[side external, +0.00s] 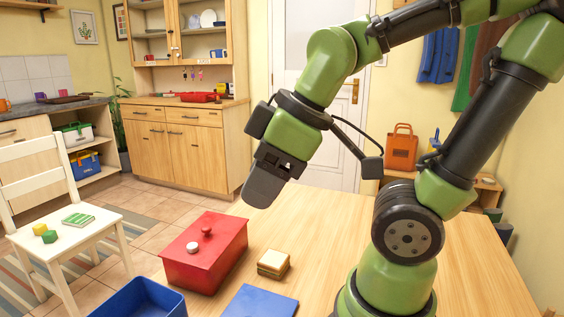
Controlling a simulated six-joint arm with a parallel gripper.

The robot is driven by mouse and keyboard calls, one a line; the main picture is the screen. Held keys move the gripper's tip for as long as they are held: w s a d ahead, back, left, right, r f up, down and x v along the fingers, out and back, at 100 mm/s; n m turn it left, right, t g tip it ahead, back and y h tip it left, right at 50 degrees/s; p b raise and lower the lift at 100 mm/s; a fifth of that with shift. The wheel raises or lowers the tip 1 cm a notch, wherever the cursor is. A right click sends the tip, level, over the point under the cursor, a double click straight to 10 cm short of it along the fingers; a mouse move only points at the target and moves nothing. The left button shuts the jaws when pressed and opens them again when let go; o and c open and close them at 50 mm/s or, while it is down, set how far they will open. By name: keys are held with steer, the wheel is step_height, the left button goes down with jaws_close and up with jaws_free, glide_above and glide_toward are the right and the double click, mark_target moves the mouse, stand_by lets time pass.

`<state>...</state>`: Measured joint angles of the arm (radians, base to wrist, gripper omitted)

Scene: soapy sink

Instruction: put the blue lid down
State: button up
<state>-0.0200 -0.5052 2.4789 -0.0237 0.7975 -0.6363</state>
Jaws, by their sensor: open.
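A flat blue panel, which looks like the blue lid (260,302), lies on the table at the bottom of the view; its near edge is cut off by the frame. An open blue box (168,299) stands to its left, also partly cut off. My gripper (262,190) is open and high above the table, pointing down and left, well above and apart from the blue lid. I see nothing held between its fingers. The fingers show nearly side-on.
A red box (190,268) with a red knob and a small white round piece on top stands behind the blue box. A sandwich (273,264) sits between the red box and my arm. The wooden table (480,270) is clear at right. A white chair (90,232) stands left.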

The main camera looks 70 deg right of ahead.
steer(key=s+r+m, duration=0.1)
steer(key=m, duration=0.1)
steer(key=m+t, duration=0.1)
steer(key=m, duration=0.2)
steer(key=s+r+m, duration=0.1)
steer(key=m, duration=0.2)
steer(key=shift+s+a+r+t, duration=0.2)
steer(key=shift+s+r+t, duration=0.1)
steer(key=shift+s, duration=0.05)
